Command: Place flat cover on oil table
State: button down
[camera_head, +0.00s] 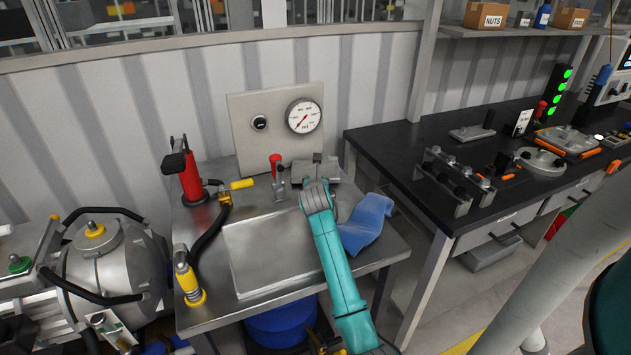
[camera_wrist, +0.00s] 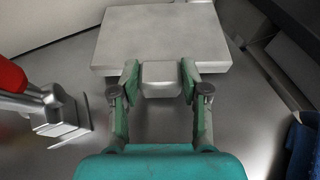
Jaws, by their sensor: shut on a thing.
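The flat cover (camera_wrist: 165,38) is a grey metal plate with a small block-like tab at its near edge. My gripper (camera_wrist: 163,82) is shut on this tab, one finger on each side. In the head view my gripper (camera_head: 318,190) is over the back part of the metal oil table (camera_head: 225,312). The cover (camera_head: 308,172) shows just behind it, near the wall panel, partly hidden by my gripper. I cannot tell whether the cover touches the table top.
A red-handled clamp (camera_head: 277,172) stands close left of the cover. A blue cloth (camera_head: 367,222) lies right of my gripper. A shallow tray area (camera_head: 265,255) fills the table's middle. A red-and-black tool (camera_head: 187,172) and a yellow fitting (camera_head: 188,280) stand at the left.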

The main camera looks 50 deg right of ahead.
jog(key=shift+f, duration=0.35)
jog(key=c, duration=0.6)
grip_release()
jog(key=shift+o, duration=0.6)
jog(key=shift+f, duration=0.15)
jog(key=v, duration=1.2)
jog(key=shift+a, duration=0.1)
